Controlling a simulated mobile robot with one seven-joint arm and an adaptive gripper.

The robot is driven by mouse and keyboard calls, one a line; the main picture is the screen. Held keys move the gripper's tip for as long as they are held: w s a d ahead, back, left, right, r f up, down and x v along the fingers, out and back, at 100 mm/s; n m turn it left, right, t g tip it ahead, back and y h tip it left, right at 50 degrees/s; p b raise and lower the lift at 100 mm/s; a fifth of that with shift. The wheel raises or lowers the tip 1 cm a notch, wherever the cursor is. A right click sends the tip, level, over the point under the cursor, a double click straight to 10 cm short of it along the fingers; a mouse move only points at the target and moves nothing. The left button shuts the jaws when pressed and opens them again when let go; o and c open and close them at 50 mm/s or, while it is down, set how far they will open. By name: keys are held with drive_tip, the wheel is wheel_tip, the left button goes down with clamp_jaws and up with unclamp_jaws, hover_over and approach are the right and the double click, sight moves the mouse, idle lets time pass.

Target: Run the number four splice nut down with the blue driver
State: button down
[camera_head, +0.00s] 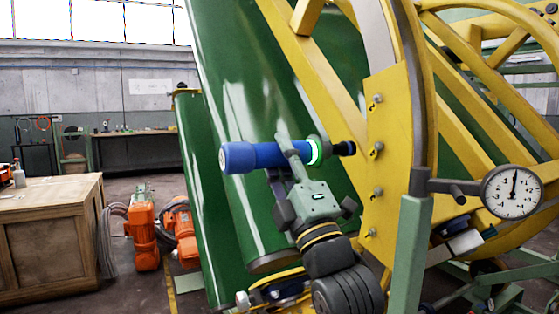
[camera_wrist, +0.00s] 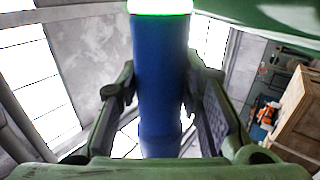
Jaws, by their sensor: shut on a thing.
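The blue driver (camera_head: 255,157) lies nearly level in the head view, with a glowing green ring (camera_head: 314,151) and a black socket (camera_head: 344,148) at its right end. My gripper (camera_head: 286,155) is shut around the driver's body. In the wrist view the driver (camera_wrist: 161,70) stands between the two fingers of my gripper (camera_wrist: 160,90), its glowing ring at the top edge. Several nuts on studs run down the yellow splice plate (camera_head: 385,120). The socket points at the second nut from the top (camera_head: 376,150), with a small gap apparent between them. No nut numbers are legible.
A dial gauge (camera_head: 513,192) on a green post (camera_head: 408,250) stands to the right. Large green cylinders (camera_head: 235,80) rise behind my arm. A wooden crate (camera_head: 45,235) and orange motors (camera_head: 143,235) are on the floor at left.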

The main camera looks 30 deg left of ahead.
sight(327, 156)
drive_tip(key=shift+w+d+b, duration=0.65)
drive_tip(key=shift+w+d, duration=0.3)
drive_tip(key=shift+w, duration=0.2)
drive_tip(key=shift+w+d+b, duration=0.6)
drive_tip(key=shift+w+d, duration=0.3)
drive_tip(key=shift+w, duration=0.25)
drive_tip(key=shift+r, duration=0.1)
drive_tip(key=shift+w+d+b, duration=0.85)
drive_tip(key=shift+w+d, duration=0.1)
drive_tip(key=shift+w, duration=0.2)
idle(1.9)
drive_tip(key=shift+s+a, duration=0.85)
drive_tip(key=shift+s, duration=0.2)
drive_tip(key=shift+s+a, duration=0.8)
drive_tip(key=shift+s, duration=0.35)
